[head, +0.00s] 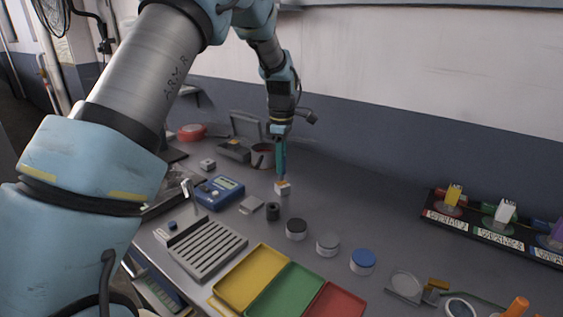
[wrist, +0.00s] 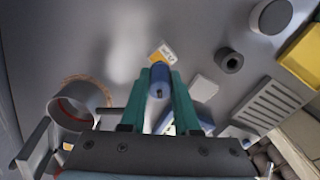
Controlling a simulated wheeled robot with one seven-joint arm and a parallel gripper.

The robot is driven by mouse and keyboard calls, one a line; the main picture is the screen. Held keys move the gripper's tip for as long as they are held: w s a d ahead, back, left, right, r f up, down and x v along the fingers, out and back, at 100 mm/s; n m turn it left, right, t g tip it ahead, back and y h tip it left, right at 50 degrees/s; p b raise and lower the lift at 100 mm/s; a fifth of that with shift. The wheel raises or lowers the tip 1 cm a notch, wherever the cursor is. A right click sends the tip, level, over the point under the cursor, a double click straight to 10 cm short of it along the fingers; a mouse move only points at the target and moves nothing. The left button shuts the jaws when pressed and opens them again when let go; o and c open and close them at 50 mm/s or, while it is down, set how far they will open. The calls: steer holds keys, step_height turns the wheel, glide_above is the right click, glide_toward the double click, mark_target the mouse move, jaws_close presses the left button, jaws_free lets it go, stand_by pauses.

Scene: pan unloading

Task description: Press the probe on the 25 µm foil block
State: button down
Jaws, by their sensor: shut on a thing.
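My gripper (head: 281,145) points down, its green fingers shut on a dark blue probe (wrist: 159,78). In the wrist view my gripper (wrist: 160,90) holds the probe between its fingertips. A small block (wrist: 163,52) with a white and orange top lies just beyond the probe's end. In the head view this block (head: 282,188) sits on the bench right below the fingertips. Whether the probe touches it cannot be told. Its label is too small to read. A blue gauge with a display (head: 220,191) lies to the left. Another small pale block (head: 208,164) stands farther back left.
A grey flat block (head: 251,205) and a black ring (head: 273,211) lie close by. Several round lidded jars (head: 327,244) line the bench. A slotted rack (head: 207,248) and coloured trays (head: 252,277) are in front.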

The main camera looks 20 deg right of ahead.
steer(key=shift+f, duration=0.5)
stand_by(1.5)
steer(key=shift+r, duration=0.15)
steer(key=shift+r+p, duration=1.8)
steer(key=shift+r, duration=0.65)
